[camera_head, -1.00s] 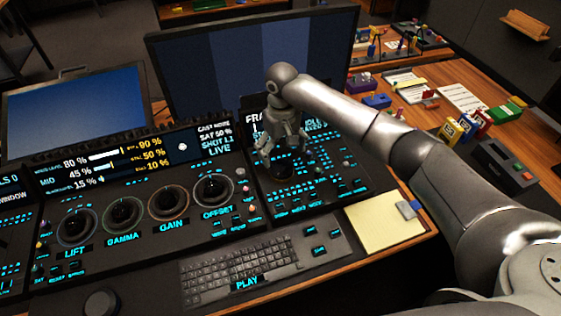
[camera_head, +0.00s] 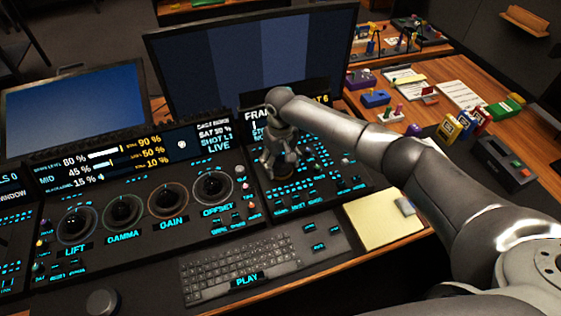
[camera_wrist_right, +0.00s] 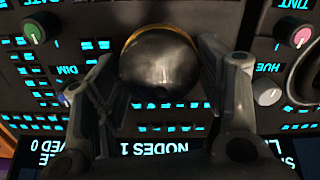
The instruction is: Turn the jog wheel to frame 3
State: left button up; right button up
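The jog wheel is a dark, shiny round knob (camera_wrist_right: 160,65) with a yellow-orange ring at its edge, seen in the right wrist view. In the head view it is mostly hidden under my right gripper (camera_head: 280,158), on the right-hand panel section. In the right wrist view the fingers of my right gripper (camera_wrist_right: 163,85) stand apart, one on each side of the knob. I cannot tell whether they touch it. The small display (camera_head: 258,116) behind the gripper is partly covered by my arm; "FRA" and a yellow "AT 6" show. My left gripper is not in view.
Trackballs labelled LIFT, GAMMA, GAIN and OFFSET (camera_head: 213,188) lie left of the wheel. A keyboard (camera_head: 240,262) and a yellow note (camera_head: 382,220) are in front. Small knobs, such as a green-capped one (camera_wrist_right: 34,32) and HUE (camera_wrist_right: 268,90), stand near the fingers. A large monitor (camera_head: 250,52) rises behind.

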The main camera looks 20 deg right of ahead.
jog(key=c, duration=0.3)
jog(key=shift+r, duration=0.1)
jog(key=shift+r+m+p, duration=0.1)
jog(key=shift+m+p, duration=0.3)
jog(key=shift+p, duration=0.35)
jog(key=m+p, duration=0.4)
jog(key=p, duration=0.1)
jog(key=shift+r+m+p, duration=0.1)
jog(key=shift+m+p, duration=0.2)
jog(key=shift+m, duration=0.1)
jog(key=m+p, duration=0.2)
jog(key=shift+m, duration=0.3)
jog(key=shift+d+f+m+p, duration=0.1)
jog(key=shift+f+m+p, duration=0.1)
jog(key=shift+m+p, duration=1.1)
jog(key=shift+w+m+b, duration=0.1)
jog(key=shift+m+b, duration=0.2)
jog(key=shift+m, duration=0.3)
